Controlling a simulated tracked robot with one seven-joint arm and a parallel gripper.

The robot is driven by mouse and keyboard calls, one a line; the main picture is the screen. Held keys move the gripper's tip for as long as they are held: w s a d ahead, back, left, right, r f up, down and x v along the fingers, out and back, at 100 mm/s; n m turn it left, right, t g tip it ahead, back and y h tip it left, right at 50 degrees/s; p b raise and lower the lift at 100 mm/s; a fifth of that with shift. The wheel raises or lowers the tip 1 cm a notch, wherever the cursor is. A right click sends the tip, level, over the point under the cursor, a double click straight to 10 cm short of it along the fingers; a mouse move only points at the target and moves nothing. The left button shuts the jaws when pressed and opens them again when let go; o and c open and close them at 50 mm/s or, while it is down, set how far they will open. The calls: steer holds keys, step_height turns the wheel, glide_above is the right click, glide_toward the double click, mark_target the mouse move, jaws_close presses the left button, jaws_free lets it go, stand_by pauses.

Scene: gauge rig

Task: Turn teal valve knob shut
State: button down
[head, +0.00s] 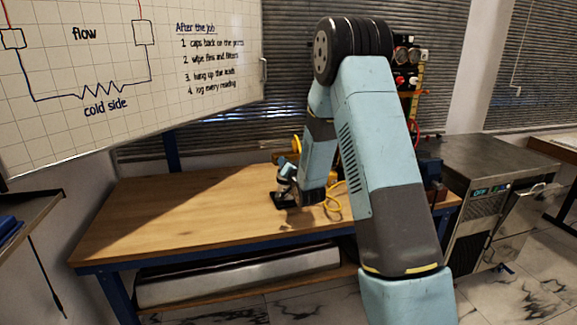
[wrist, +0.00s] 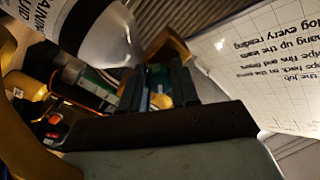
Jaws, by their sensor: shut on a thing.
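In the wrist view, the two dark fingers of my gripper (wrist: 162,92) are closed on a small teal part, which I take to be the teal valve knob (wrist: 158,73). Only a little of the knob shows, because the fingers and the dark gripper body cover the rest. I cannot read its turn angle. In the head view, my arm covers the middle of the bench, and the knob and my fingertips cannot be made out.
In the wrist view, a clear bottle with a white label (wrist: 108,35) hangs close by, with yellow parts (wrist: 28,85) and an orange-red fitting (wrist: 55,118) at left. In the head view, the wooden bench (head: 170,205) is bare at left; a whiteboard (head: 215,85) stands behind.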

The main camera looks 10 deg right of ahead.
steer(key=m, duration=0.4)
steer(key=shift+a+m, duration=0.1)
steer(key=shift+m, duration=0.2)
steer(key=shift+f+m, duration=0.1)
steer(key=shift+m, duration=1.9)
steer(key=c, duration=0.8)
jaws_free()
steer(key=shift+c, duration=0.2)
steer(key=s+d, duration=0.1)
steer(key=s, duration=1.2)
steer(key=shift+s+d, duration=0.2)
steer(key=shift+s, duration=0.15)
